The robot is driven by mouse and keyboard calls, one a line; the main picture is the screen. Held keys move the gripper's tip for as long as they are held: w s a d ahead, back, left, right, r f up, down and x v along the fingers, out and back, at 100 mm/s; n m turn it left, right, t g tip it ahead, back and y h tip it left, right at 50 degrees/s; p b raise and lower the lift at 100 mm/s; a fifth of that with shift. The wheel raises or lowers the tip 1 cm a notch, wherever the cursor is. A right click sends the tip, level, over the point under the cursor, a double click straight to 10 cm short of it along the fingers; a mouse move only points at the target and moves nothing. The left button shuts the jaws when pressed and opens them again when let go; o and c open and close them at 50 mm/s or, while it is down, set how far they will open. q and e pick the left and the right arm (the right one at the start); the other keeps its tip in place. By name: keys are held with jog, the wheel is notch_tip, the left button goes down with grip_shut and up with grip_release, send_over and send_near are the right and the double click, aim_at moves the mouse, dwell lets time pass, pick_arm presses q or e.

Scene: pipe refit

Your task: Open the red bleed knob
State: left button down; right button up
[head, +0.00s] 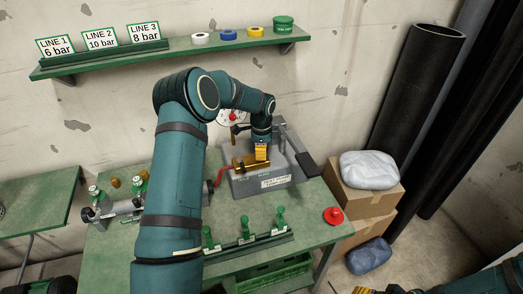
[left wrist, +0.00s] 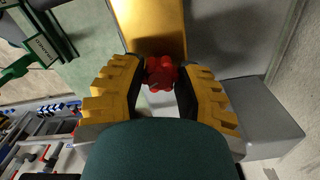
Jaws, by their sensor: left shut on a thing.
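The red bleed knob (left wrist: 161,72) shows in the left wrist view, between the yellow fingers of my left gripper (left wrist: 160,85). My left gripper is shut on it, in front of a brass block (left wrist: 150,22). In the head view my left gripper (head: 261,152) points down at the brass block (head: 240,165) on the grey test stand (head: 290,165), and the knob is hidden behind the fingers. A part of my right arm (head: 490,278) shows at the bottom right edge; its gripper is mostly cut off.
A red-handled lever (head: 218,176) sticks out left of the stand. A gauge (head: 233,117) stands behind. A rack with green valves (head: 245,229) and a red button (head: 333,215) are on the green table's front. A shelf (head: 170,53) hangs above; boxes (head: 365,200) stand right.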

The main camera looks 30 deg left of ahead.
pick_arm(q)
jog(key=shift+m, duration=1.2)
jog(key=c, duration=0.7)
grip_release()
jog(key=shift+c, duration=0.2)
notch_tip(320, 180, up, 12)
